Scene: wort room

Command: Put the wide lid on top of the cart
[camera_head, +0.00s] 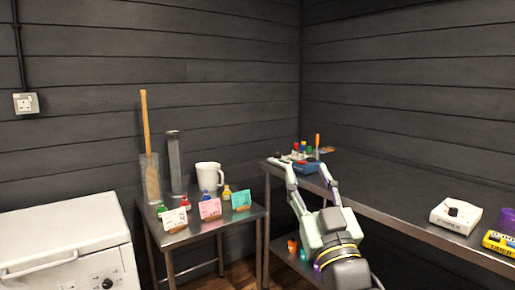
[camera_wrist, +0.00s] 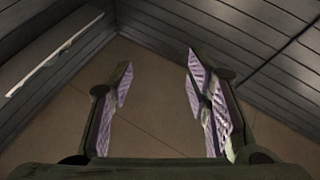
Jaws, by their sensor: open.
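My gripper (camera_head: 299,165) is raised in front of the long bench, with its two fingers spread apart and nothing between them. In the wrist view the open fingers (camera_wrist: 160,78) frame only a plain brown surface and dark plank walls. I cannot make out a wide lid in either view. A small metal stand (camera_head: 190,236) on legs is left of the gripper; I cannot tell whether it is the cart. The gripper is apart from this stand.
The stand holds a white mug (camera_head: 208,176), tall cylinders and cards (camera_head: 210,209). A white appliance (camera_head: 65,240) is at left.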

